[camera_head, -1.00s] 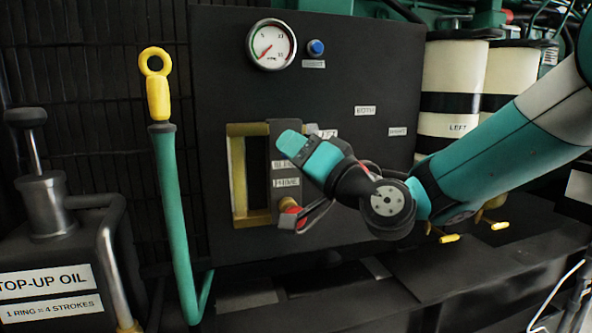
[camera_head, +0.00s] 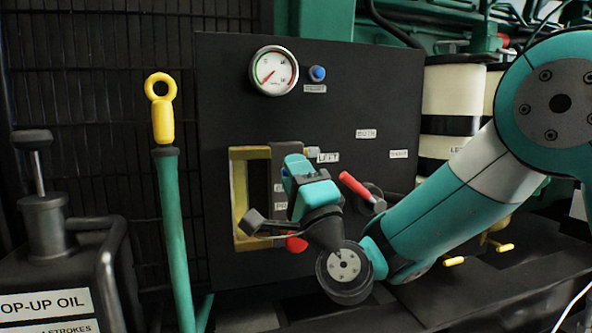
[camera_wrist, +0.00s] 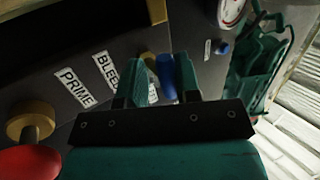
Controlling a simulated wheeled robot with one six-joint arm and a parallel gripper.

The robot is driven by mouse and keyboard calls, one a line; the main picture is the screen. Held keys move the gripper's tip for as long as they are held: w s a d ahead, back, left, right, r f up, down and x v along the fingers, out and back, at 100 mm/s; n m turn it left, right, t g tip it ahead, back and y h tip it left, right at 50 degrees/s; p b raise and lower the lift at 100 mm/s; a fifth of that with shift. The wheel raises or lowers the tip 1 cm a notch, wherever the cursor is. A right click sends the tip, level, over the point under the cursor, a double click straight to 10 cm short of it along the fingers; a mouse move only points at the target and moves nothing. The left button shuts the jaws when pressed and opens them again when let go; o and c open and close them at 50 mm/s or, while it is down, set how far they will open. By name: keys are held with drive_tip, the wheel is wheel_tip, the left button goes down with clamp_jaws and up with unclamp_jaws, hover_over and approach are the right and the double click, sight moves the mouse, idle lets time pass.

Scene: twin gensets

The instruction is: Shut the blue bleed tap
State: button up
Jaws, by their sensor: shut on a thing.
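The blue bleed tap (camera_wrist: 167,78) shows in the wrist view between my two fingers, beside the BLEED label (camera_wrist: 106,70). My gripper (camera_wrist: 164,76) is shut on it. In the head view my gripper (camera_head: 294,166) is at the dark panel, by the right side of the yellow-framed opening. There, a small bit of blue (camera_head: 286,182) shows at the fingers, and the rest of the tap is covered.
A red knob (camera_wrist: 28,162) on a brass stem is at lower left in the wrist view, by the PRIME label (camera_wrist: 74,88). A red-handled lever (camera_head: 355,186) is close right of my gripper. A gauge (camera_head: 273,70) and blue button (camera_head: 317,73) are above. A yellow-ringed dipstick (camera_head: 161,110) stands left.

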drive_tip(key=shift+r+m, duration=0.15)
drive_tip(key=shift+m, duration=0.25)
drive_tip(key=o, duration=0.9)
drive_tip(key=shift+s+f+b, duration=0.2)
drive_tip(key=shift+f+b, duration=0.1)
drive_tip(key=shift+f, duration=0.05)
drive_tip(key=b+v, duration=0.9)
drive_tip(key=v, duration=0.8)
drive_tip(key=shift+a, duration=0.15)
drive_tip(key=shift+w, duration=0.1)
